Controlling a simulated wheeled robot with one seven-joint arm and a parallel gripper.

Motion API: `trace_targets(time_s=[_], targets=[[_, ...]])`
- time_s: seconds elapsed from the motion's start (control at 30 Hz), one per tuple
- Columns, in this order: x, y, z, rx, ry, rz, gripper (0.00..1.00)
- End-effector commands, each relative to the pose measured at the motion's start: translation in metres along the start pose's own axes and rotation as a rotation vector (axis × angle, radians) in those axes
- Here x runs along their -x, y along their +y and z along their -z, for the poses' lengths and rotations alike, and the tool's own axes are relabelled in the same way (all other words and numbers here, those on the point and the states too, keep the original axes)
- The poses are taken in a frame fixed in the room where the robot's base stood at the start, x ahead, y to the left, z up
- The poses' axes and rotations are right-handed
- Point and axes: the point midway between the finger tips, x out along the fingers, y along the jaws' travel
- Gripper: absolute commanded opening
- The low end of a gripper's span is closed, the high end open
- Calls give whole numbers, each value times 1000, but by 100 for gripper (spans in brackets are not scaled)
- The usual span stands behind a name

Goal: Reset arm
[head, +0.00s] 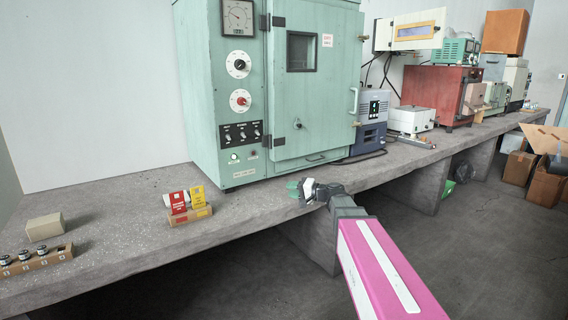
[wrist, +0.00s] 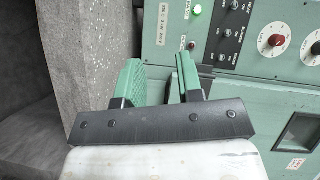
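My gripper (head: 299,188) is at the front edge of the concrete bench (head: 120,220), in front of the green oven (head: 310,100). In the wrist view its two green fingers (wrist: 160,80) stand apart with nothing between them. The oven's control panel (wrist: 220,30), with switches and dials, shows turned sideways beyond the fingers. My arm, with a pink cover, reaches in from the lower right of the head view. I cannot tell from these views how far the fingertips are from the oven.
On the left of the bench are a small beige block (head: 44,227), a wooden rack (head: 38,260) with several vials, and a cardboard tray (head: 190,215) with red and yellow labelled boxes. A blue-grey device (head: 370,120) and a red box-shaped oven (head: 440,90) stand to the right.

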Motion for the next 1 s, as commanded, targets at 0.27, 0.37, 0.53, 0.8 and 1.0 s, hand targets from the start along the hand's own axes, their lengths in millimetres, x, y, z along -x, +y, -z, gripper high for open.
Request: trace_targets(time_s=[0.27,0.37,0.53,0.8,1.0], targets=[[38,102,-85,50,-180,-436,34],[62,137,-112,69,-246,-606,34],[113,187,-153,105,-349,-900,34],[188,229,-191,163,-460,-1274,34],[208,236,-196,184,-484,-1373,34]])
